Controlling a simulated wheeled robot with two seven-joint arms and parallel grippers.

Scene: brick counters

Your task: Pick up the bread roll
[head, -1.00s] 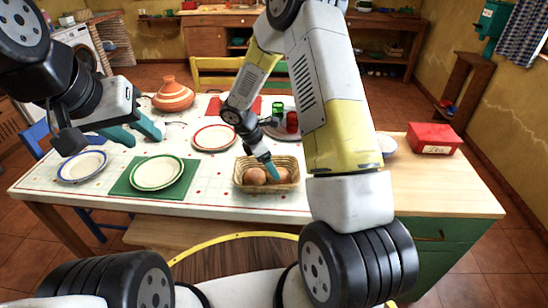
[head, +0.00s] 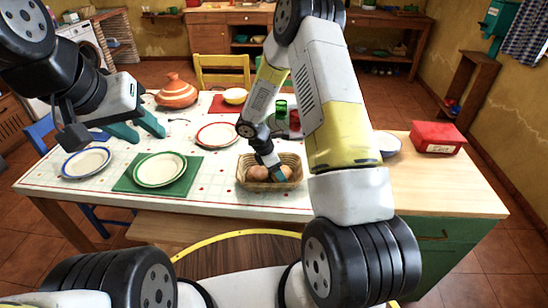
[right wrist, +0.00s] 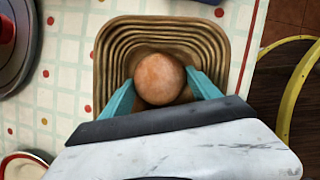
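One bread roll (head: 257,172) shows left of my right gripper (head: 278,174), which reaches down into the basket. In the right wrist view, a bread roll (right wrist: 160,79) lies between the teal fingers of my right gripper (right wrist: 160,78). The fingers stand on either side, very close to it, and I see no clear grip. The wrist body hides the near part of the basket (right wrist: 101,62). My left gripper (head: 137,128) is open and empty above the table's left part.
A white plate with a green rim (head: 160,169) lies on a green mat (head: 125,184), with a blue-rimmed plate (head: 86,162) to its left. A red-rimmed plate (head: 217,135), tagine (head: 176,91) and green can (head: 281,107) stand behind. A red box (head: 438,137) stands on the right counter.

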